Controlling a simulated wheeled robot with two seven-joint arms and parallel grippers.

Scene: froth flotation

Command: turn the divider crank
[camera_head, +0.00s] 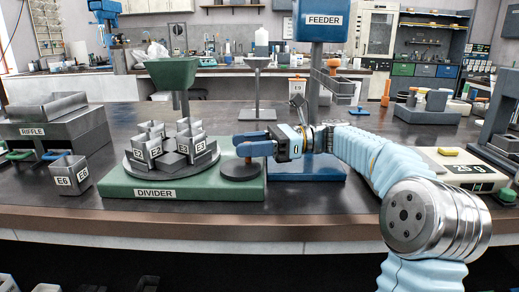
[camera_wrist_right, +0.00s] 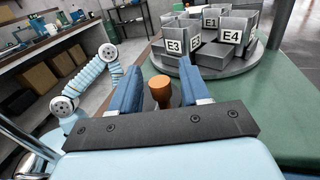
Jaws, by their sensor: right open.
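The green divider (camera_head: 115,188) stands on the bench with a round grey turntable carrying several labelled metal cups (camera_head: 187,148). Its crank shows as a dark disc (camera_head: 241,172) on the right end of the base. My right gripper (camera_head: 247,146) reaches in from the right just above the disc, its fingers pointing left. In the right wrist view, the crank's brown knob (camera_wrist_right: 160,91) stands between the two open blue fingers (camera_wrist_right: 160,76), with gaps visible on both sides. In the head view the fingers hide the knob. My left gripper is not in view.
A loose cup marked E6 (camera_head: 70,174) and the grey riffle (camera_head: 60,125) stand left of the divider. A green funnel (camera_head: 172,74) rises behind the turntable. The blue feeder (camera_head: 323,20) stands behind my right forearm. A scale (camera_head: 462,168) sits at the right.

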